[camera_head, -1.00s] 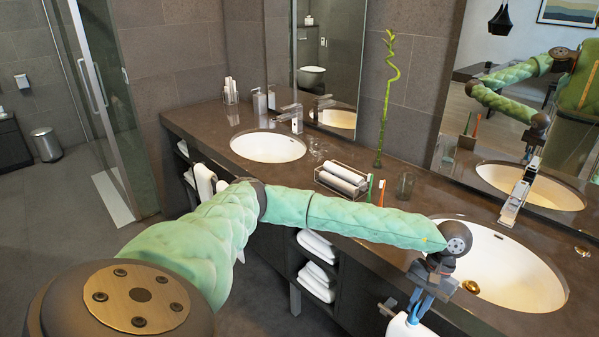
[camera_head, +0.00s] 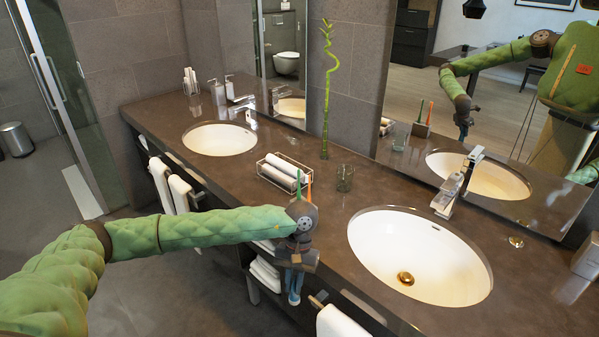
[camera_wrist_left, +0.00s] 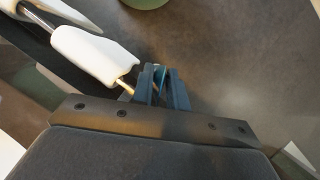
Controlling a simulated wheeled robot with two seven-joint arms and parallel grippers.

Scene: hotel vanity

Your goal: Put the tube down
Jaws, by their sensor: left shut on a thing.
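My left gripper (camera_head: 293,290) hangs pointing down by the front edge of the counter, left of the near basin. Its blue fingers are close together in the left wrist view (camera_wrist_left: 161,88). A small teal bit of the tube (camera_wrist_left: 160,76) shows between them; most of the tube is hidden. In the head view I cannot make out the tube. The dark stone counter (camera_head: 330,225) lies beyond the gripper. My right gripper is not in view.
The near basin (camera_head: 400,255) is right of the gripper, with a faucet (camera_head: 450,190) behind. A wire tray of rolled towels (camera_head: 281,172), a glass (camera_head: 345,178) and upright toothbrushes (camera_head: 309,187) stand behind the gripper. A white towel (camera_head: 338,322) hangs below the counter edge.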

